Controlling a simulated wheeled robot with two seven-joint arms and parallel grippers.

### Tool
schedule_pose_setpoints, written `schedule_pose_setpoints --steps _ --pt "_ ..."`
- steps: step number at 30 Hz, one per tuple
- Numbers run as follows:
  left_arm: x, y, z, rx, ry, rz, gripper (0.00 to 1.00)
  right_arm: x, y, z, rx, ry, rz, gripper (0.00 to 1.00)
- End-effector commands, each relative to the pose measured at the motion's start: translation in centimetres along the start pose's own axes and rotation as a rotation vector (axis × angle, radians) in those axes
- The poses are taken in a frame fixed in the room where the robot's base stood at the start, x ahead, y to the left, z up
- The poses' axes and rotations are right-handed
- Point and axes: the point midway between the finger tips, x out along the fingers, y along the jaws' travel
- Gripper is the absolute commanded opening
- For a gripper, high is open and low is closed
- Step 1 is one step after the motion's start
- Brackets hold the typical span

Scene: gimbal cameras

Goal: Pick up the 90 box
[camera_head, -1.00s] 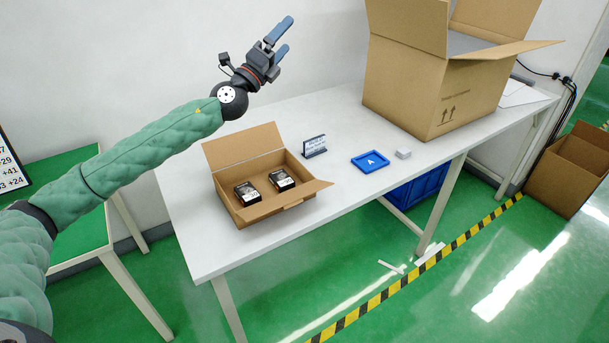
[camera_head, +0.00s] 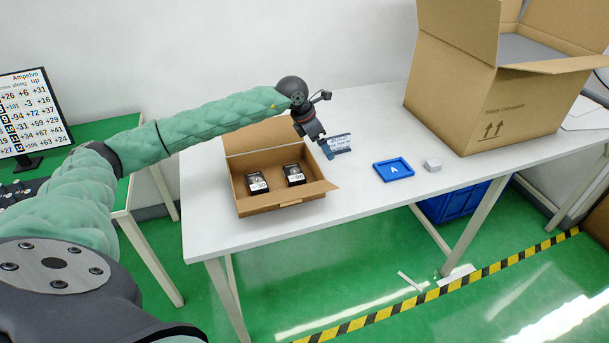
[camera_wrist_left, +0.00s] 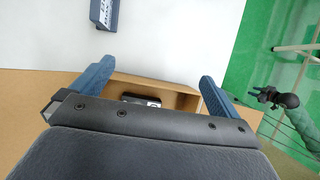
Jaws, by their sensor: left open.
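Two small black boxes stand in an open cardboard carton (camera_head: 262,209) on the white table. The right one, the 90 box (camera_head: 294,174), has a white label reading 90. The left black box (camera_head: 258,181) has a label that seems to read 30 or 50. My left gripper (camera_head: 328,152) is open and empty, above the carton's right rear side, pointing down. In the left wrist view its blue fingers (camera_wrist_left: 152,90) span the carton, and one black box (camera_wrist_left: 140,100) shows partly behind the gripper body; I cannot tell which. My right gripper (camera_wrist_left: 264,94) appears small at that view's right.
A small sign (camera_head: 340,142) stands just behind the gripper. A blue tray marked A (camera_head: 394,178) and a small grey block (camera_head: 432,165) lie to the right. A big open carton (camera_head: 478,110) stands at the back right. The table's front strip is clear.

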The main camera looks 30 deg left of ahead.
Motion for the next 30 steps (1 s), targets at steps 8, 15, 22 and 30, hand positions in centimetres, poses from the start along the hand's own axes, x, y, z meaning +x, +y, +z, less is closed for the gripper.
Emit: schedule_pose_setpoints --steps 8,15,22,30 --pt "-1.3 1.1 -6.7 0.028 0.362 0.053 1.0 0.0 0.0 -0.9 0.002 0.05 -0.001 0.36" --pt "-1.6 0.9 -8.5 0.031 0.456 0.04 1.0 0.5 0.1 -1.0 0.003 0.062 0.0 0.36" --pt "0.0 0.9 -9.2 0.034 0.453 0.039 1.0 2.8 0.5 -0.1 0.003 0.059 0.004 0.36" --pt "0.8 1.1 -9.6 0.034 0.453 0.039 1.0 4.6 0.8 0.7 0.003 0.057 0.008 0.36"
